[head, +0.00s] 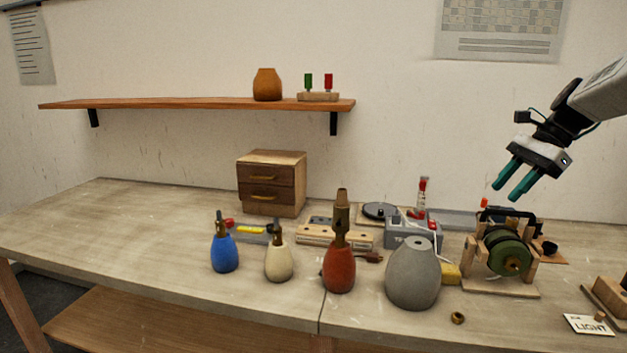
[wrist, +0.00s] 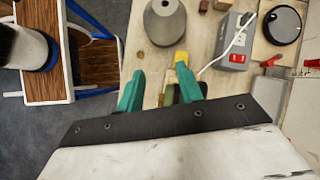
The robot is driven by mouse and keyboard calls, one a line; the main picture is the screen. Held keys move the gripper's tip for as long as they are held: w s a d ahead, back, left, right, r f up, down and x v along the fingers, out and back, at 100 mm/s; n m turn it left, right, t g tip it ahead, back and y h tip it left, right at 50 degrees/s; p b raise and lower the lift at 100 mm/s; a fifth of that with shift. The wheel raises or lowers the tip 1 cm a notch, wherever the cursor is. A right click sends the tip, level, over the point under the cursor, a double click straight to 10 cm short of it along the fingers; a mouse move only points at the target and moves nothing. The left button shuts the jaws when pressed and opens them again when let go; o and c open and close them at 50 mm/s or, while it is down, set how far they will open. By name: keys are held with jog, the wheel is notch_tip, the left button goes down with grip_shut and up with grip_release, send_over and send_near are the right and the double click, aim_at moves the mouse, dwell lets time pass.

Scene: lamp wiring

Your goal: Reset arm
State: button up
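My gripper (head: 516,179) hangs in the air at the right of the head view, above the right part of the workbench (head: 120,225). Its two teal fingers are apart, with nothing between them. In the wrist view the fingers (wrist: 160,92) are also spread and empty. Several lamp bases stand on the bench: a blue one (head: 224,255), a cream one (head: 278,264), a red one (head: 339,270) with a tall brass fitting, and a grey one (head: 412,278). The grey base also shows in the wrist view (wrist: 165,22).
A green spool (head: 506,252) on a wooden stand lies below my gripper. A grey box (head: 413,233) with red parts stands behind the grey base. A drawer box (head: 271,184) stands at the back; above it is a wall shelf (head: 190,104). The bench's front left is clear.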

jog(key=s+a+n+h, duration=0.3)
jog(key=s+a+n, duration=0.5)
jog(key=s+a, duration=0.7)
jog(key=s+f+n+h, duration=0.1)
jog(key=s+f+n, duration=0.3)
jog(key=s, duration=0.5)
jog(key=s+a+f+n+t+h, duration=0.1)
jog(key=s+f+n, duration=0.3)
jog(key=s, duration=0.5)
jog(key=shift+a+h, duration=0.15)
jog(key=shift+h, duration=0.65)
jog(key=shift+s, duration=0.1)
